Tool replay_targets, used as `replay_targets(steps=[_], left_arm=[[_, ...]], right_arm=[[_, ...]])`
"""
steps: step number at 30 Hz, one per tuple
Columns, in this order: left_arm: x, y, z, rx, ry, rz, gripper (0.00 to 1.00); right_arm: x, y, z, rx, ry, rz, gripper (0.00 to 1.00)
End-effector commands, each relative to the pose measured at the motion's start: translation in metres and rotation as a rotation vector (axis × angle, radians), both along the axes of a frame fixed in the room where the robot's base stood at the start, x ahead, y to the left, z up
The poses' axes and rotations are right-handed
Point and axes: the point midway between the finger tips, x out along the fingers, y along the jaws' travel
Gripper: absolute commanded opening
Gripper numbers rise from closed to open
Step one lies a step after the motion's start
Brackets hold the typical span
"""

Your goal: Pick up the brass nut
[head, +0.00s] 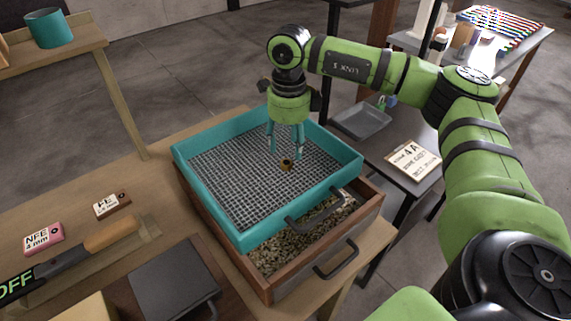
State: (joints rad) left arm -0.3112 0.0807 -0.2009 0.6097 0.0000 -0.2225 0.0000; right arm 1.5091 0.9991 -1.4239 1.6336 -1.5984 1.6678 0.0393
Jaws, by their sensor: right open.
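The brass nut (286,165) is a small golden-brown piece lying on the grey mesh of the teal sieve tray (184,158), right of the mesh's middle. My right gripper (286,150) points down over the tray with its teal fingers apart. Its fingertips are close to the nut, just above or beside it; I cannot tell the exact gap. Nothing shows between the fingers. My left gripper does not show.
The sieve rests on a wooden box (270,290) of gravel with dark handles at the front. Labelled blocks (43,238), a tool with a wooden handle (110,233) and a dark box (174,277) lie left. A grey tray (362,121) and a sign (413,159) sit on the right-hand table.

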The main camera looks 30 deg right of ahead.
Motion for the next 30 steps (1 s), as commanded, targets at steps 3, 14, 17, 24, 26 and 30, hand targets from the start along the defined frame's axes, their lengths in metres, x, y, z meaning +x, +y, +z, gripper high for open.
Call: replay_targets(steps=[3,14,17,24,26,30], left_arm=[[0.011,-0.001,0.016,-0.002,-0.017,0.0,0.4],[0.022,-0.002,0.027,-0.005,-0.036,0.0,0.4],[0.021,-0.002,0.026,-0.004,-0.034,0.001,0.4],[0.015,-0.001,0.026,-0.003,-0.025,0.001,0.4],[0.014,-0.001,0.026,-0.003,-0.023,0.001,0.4],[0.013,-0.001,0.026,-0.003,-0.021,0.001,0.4]], right_arm=[[-0.003,0.001,-0.012,-0.001,0.005,0.001,0.54],[-0.002,0.003,-0.049,0.001,-0.001,0.0,0.54],[-0.002,0.003,-0.049,0.001,-0.001,0.0,0.54],[-0.002,0.003,-0.049,0.0,0.0,0.0,0.0],[-0.002,0.003,-0.049,0.0,0.0,0.0,0.0],[-0.002,0.003,-0.049,0.0,0.0,0.0,0.0]])
